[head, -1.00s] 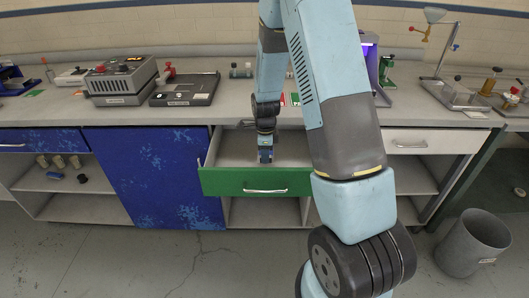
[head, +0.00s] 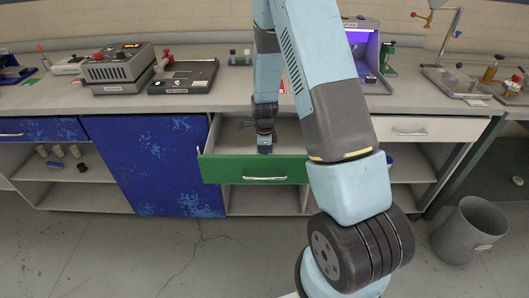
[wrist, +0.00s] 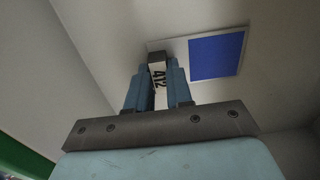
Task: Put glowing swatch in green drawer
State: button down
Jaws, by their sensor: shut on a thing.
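My gripper (wrist: 158,88) is shut on a white tab marked 412 in the wrist view. The tab joins a flat blue swatch (wrist: 216,56) with a pale border, which sticks out to the right of the fingers. In the head view my gripper (head: 264,150) points down inside the green drawer (head: 255,169), behind its front. The drawer is pulled open and its pale floor shows around the gripper. The swatch is too small in the head view to tell whether it touches the drawer floor. The green front also shows at the lower left of the wrist view (wrist: 18,158).
A purple-lit box (head: 366,55) stands on the counter behind my arm. A grey instrument (head: 117,70) and a black flat device (head: 182,77) stand at the left. A blue cabinet door (head: 160,165) adjoins the drawer on the left. A grey bin (head: 468,228) stands at the right.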

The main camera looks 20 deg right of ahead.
jog(key=c, duration=0.9)
grip_release()
jog(key=shift+c, duration=0.2)
jog(key=s+r+n+t, duration=0.1)
jog(key=s+r+n, duration=0.15)
jog(key=r, duration=0.95)
jog(key=s+r+n, duration=0.2)
jog(key=r+n, duration=0.1)
jog(key=r, duration=1)
jog(key=s+r+n+t, duration=0.2)
jog(key=s+r+n, duration=0.6)
jog(key=s, duration=0.4)
jog(key=s+r+n+t, duration=0.2)
jog(key=s+r+n, duration=0.6)
jog(key=s, duration=0.3)
jog(key=shift+s+d+r+t, duration=0.2)
jog(key=shift+s+r+t, duration=0.1)
jog(key=shift+s+r, duration=0.15)
